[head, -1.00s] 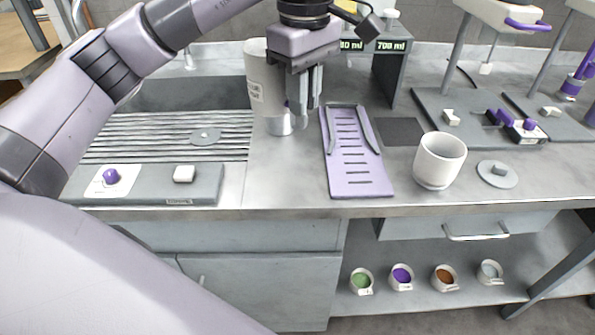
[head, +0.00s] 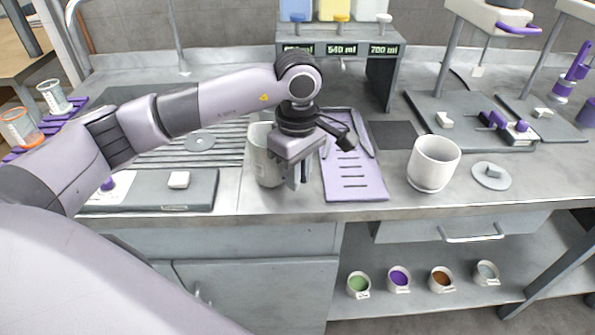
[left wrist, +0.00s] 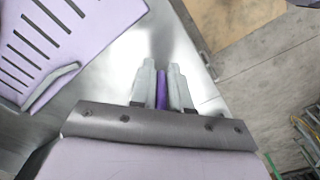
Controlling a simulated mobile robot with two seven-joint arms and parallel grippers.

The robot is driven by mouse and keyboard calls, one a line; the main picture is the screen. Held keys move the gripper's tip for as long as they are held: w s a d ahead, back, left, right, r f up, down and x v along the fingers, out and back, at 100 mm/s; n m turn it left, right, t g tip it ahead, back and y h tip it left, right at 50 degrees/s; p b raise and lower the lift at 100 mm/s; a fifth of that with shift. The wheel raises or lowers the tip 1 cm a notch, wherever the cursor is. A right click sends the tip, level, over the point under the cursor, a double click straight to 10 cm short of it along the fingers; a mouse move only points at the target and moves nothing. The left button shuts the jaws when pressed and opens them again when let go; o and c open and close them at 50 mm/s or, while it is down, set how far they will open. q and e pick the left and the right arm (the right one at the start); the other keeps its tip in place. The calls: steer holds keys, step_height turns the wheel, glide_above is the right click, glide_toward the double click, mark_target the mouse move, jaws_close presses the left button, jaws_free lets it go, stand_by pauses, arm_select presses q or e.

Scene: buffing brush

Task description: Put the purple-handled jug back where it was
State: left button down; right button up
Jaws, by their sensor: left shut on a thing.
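A pale jug (head: 267,168) is at the counter's front, between the ridged drainer and the lilac slotted tray. My left gripper (head: 298,175) is at its right side, pointing down, and partly covers it. In the left wrist view, the fingers (left wrist: 161,90) are shut on a thin purple strip (left wrist: 161,88), which looks like the jug's handle. The rest of the jug is hard to make out there. I cannot tell whether its base touches the counter. My right gripper is not in view.
The lilac slotted tray (head: 352,183) lies just right of the gripper. A white cup (head: 434,163) and a grey disc lid (head: 491,177) stand further right. A display stand (head: 342,47) is behind. A grey block with a knob (head: 179,180) is at left.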

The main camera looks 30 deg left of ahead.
arm_select(q)
steer(key=shift+f, duration=0.1)
steer(key=shift+f, duration=0.15)
steer(key=c, duration=1.1)
jaws_free()
step_height(320, 180, up, 12)
steer(key=shift+s+r+b, duration=0.1)
steer(key=shift+r+b, duration=0.1)
steer(key=shift+b, duration=0.15)
steer(key=shift+f, duration=0.1)
